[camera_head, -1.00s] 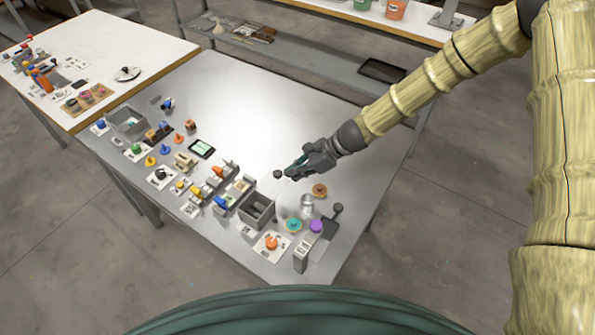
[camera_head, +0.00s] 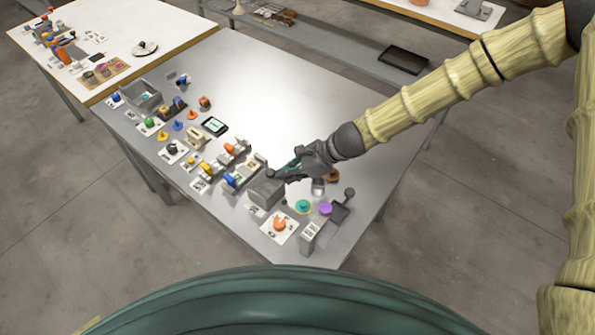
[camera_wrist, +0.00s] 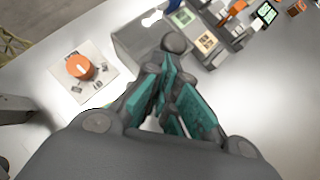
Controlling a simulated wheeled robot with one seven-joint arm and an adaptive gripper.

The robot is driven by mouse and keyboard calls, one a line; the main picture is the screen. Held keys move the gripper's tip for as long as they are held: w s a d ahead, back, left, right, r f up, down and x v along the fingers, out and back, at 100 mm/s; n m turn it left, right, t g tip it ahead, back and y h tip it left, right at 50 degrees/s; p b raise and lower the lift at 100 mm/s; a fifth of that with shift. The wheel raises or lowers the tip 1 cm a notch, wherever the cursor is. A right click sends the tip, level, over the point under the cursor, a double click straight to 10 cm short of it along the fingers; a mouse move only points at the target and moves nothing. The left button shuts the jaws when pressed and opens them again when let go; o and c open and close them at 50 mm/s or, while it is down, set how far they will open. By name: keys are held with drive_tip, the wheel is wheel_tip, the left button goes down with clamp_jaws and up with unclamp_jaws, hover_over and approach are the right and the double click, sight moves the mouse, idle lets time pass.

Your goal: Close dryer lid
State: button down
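The dryer is a small grey box (camera_head: 266,191) near the front of the metal table. Its top looks covered by a flat grey lid, lying down or nearly so. It also shows in the wrist view (camera_wrist: 135,42). A dark round knob (camera_wrist: 174,43) is at the lid's edge, right at my fingertips. My gripper (camera_head: 277,177) is over the right edge of the box. In the wrist view the teal-padded fingers (camera_wrist: 168,66) meet at their tips, just behind the knob, with no clear grip around it. Any small gap under the lid is hidden.
An orange knob on a white card (camera_head: 280,224), a green round piece (camera_head: 303,206), a purple piece (camera_head: 325,208) and a grey upright block (camera_head: 309,231) stand close by. Several small parts line the table's left side. The back of the table is clear.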

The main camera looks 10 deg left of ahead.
drive_tip(key=d+f+b+v, duration=0.1)
drive_tip(key=d+f+v, duration=0.1)
drive_tip(key=v, duration=1.1)
drive_tip(key=shift+b, duration=0.35)
drive_tip(key=shift+w+a, duration=0.1)
drive_tip(key=shift+w, duration=0.05)
